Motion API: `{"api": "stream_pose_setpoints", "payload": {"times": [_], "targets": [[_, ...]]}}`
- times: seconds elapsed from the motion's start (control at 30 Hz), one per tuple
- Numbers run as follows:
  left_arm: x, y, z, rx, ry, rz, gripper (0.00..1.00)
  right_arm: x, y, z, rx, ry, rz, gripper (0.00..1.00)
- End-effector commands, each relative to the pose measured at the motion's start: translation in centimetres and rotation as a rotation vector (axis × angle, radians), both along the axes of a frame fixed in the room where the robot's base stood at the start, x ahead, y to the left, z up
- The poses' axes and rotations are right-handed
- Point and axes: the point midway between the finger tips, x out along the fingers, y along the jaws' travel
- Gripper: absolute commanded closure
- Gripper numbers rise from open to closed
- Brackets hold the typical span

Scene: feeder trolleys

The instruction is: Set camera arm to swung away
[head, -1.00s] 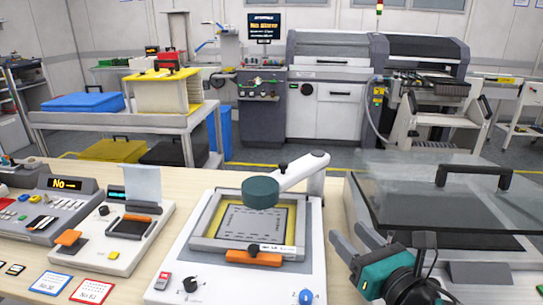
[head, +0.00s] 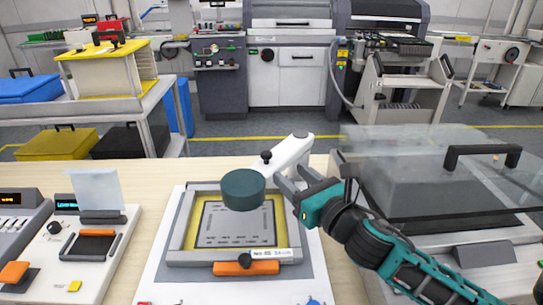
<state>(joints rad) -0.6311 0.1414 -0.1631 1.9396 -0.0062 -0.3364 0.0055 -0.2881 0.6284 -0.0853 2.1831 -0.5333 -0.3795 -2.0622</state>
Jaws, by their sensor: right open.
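The camera arm (head: 290,153) is a white bar with a black knob (head: 266,157) and a dark green round head (head: 243,189) at its near end. The head hangs over the far middle part of the framed plate (head: 236,222) on the white device. My right gripper (head: 287,180) is open, with its grey fingers close beside the right side of the white bar. I cannot tell whether they touch it. My left gripper is not in view.
An orange handle (head: 246,268) sits at the frame's front edge. To the right is a box with a clear lid (head: 440,180) and black handle, close to my right arm. A smaller device (head: 90,245) stands to the left. Bare table lies between the devices.

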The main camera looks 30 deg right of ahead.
Motion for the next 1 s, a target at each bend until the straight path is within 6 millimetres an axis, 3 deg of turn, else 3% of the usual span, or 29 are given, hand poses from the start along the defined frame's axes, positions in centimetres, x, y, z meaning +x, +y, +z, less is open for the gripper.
{"api": "stream_pose_setpoints", "payload": {"times": [0.3, 0.5, 1.0], "targets": [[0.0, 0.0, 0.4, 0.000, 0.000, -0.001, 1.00, 5.1, 0.4, 0.2, 0.002, -0.002, -0.001, 0.48], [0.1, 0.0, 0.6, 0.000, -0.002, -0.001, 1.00, 7.4, 0.6, 0.1, 0.002, -0.001, 0.000, 0.48], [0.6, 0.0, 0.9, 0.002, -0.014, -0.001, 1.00, 8.4, 0.7, 0.0, 0.001, 0.001, 0.001, 0.51]]}}
